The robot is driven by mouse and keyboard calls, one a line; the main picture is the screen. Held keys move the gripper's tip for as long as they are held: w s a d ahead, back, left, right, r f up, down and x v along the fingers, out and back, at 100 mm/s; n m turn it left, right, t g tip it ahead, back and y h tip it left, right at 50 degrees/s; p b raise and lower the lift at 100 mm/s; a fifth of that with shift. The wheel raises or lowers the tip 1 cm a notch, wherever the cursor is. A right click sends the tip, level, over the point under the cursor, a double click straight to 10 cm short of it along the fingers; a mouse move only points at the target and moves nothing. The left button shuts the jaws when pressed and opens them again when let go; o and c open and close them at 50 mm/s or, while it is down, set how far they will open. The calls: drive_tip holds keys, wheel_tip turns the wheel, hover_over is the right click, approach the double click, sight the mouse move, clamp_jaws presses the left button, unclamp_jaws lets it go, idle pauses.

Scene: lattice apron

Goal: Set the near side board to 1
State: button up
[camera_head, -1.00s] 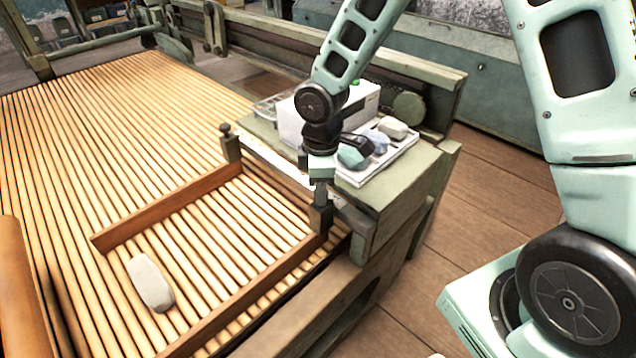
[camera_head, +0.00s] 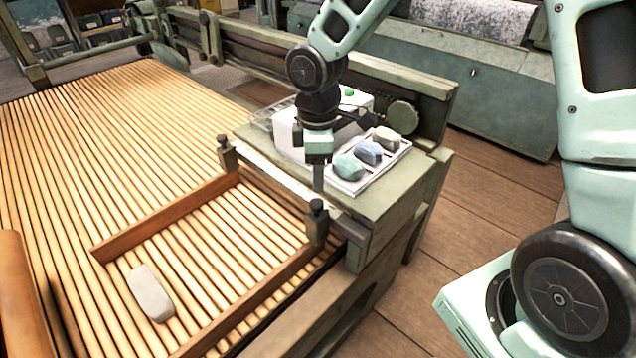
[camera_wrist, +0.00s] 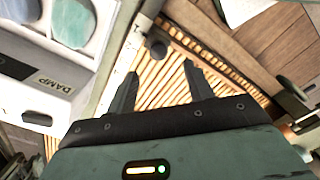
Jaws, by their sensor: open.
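The near side board (camera_head: 262,300) is a brown wooden strip lying across the slatted lattice. At its right end is a dark post with a round knob (camera_head: 317,205), beside the rail. The far side board (camera_head: 160,217) runs roughly parallel to it, ending at a second knobbed post (camera_head: 225,150). My gripper (camera_head: 318,186) points down just above the near post, apart from it as far as I can tell. In the wrist view its two fingers (camera_wrist: 160,82) are spread and empty, with slats behind and a dark round knob (camera_wrist: 157,48) beyond them. No number marking is legible.
A pale block (camera_head: 150,293) lies on the slats between the boards. A white box (camera_head: 290,135), labelled DAMP in the wrist view, and a white tray (camera_head: 398,158) with coloured blocks stand on the green side table beside my gripper.

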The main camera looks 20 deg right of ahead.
wheel_tip(320, 180, up, 9)
drive_tip(key=p, duration=0.1)
drive_tip(key=shift+p, duration=0.3)
drive_tip(key=shift+f, duration=0.15)
drive_tip(key=s+a+r+m, duration=0.1)
drive_tip(key=s+a+m, duration=0.25)
drive_tip(key=s, duration=0.75)
drive_tip(key=s+a+m, duration=0.2)
drive_tip(key=s+a, duration=0.2)
drive_tip(key=s, duration=0.8)
wheel_tip(320, 180, up, 13)
drive_tip(key=p, duration=1.3)
drive_tip(key=shift+w+d+y, duration=0.15)
drive_tip(key=shift+d+y, duration=0.05)
drive_tip(key=shift+y, duration=0.1)
